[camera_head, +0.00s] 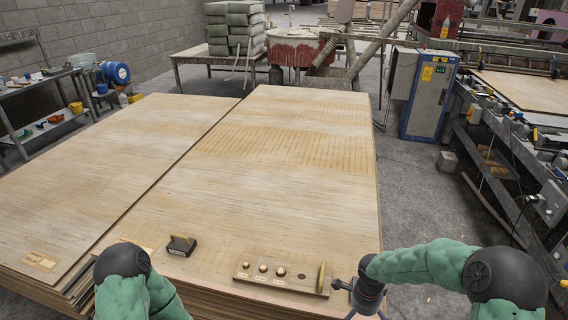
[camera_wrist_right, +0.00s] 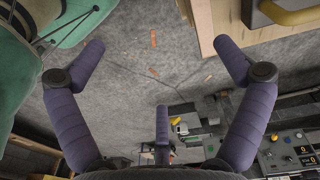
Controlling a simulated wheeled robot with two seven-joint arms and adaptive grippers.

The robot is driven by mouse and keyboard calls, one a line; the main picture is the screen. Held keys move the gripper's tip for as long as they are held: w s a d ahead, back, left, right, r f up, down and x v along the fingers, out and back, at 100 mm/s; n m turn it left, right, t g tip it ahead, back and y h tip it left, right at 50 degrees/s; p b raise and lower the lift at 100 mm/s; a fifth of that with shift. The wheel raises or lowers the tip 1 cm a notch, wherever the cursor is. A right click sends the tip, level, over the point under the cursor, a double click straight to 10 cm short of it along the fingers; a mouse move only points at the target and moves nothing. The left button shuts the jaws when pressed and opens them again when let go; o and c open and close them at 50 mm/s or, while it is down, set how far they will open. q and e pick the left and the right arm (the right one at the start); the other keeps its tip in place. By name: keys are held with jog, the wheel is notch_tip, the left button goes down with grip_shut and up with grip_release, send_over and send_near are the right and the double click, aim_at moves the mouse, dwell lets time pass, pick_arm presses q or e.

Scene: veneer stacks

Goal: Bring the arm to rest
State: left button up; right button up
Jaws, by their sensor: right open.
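My right arm comes in from the right in the head view. Its gripper (camera_head: 356,296) is beside the right end of a wooden block with knobs, near the front right corner of the veneer stack (camera_head: 300,200). In the right wrist view the purple fingers of this gripper (camera_wrist_right: 165,80) are spread wide with nothing between them, and grey floor lies behind. Of my left arm, only a green padded part with a dark joint shows at the bottom left of the head view. My left gripper is out of the picture.
The wooden knob block (camera_head: 282,279) lies on the stack's front edge, with a yellow-handled piece (camera_head: 321,278) at its right end. A black block (camera_head: 181,245) with a yellow top lies further left.

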jog(key=s+a+f+n+y, duration=0.4)
jog(key=s+a+f+n, duration=0.9)
jog(key=s+f+n, duration=0.2)
jog(key=shift+s+a+n+t, duration=0.25)
jog(key=shift+s+n+t, duration=0.15)
jog(key=shift+s, duration=0.25)
